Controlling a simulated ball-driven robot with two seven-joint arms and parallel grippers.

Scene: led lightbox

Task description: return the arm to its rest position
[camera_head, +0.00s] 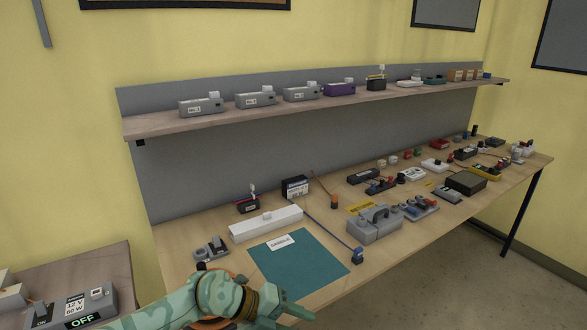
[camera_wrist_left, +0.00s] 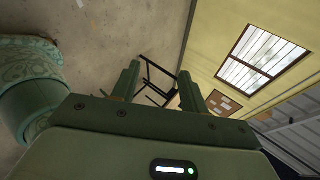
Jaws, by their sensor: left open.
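My left arm (camera_head: 215,297) comes in from the lower left of the head view, pale green with a darker pattern. Its left gripper (camera_head: 297,305) hangs by the front edge of the workbench (camera_head: 330,230), just in front of the teal mat (camera_head: 300,265). In the left wrist view the two fingers of the gripper (camera_wrist_left: 158,85) stand apart with nothing between them. Past them show the floor, a dark stool-like frame (camera_wrist_left: 156,80) and a window (camera_wrist_left: 262,58). My right arm is not in view.
A white bar-shaped box (camera_head: 266,223), a grey device with a handle (camera_head: 375,224) and several small electrical parts stand on the bench. A shelf (camera_head: 330,103) with more devices runs above. A side table (camera_head: 90,270) with a power supply (camera_head: 80,308) reading OFF is at left.

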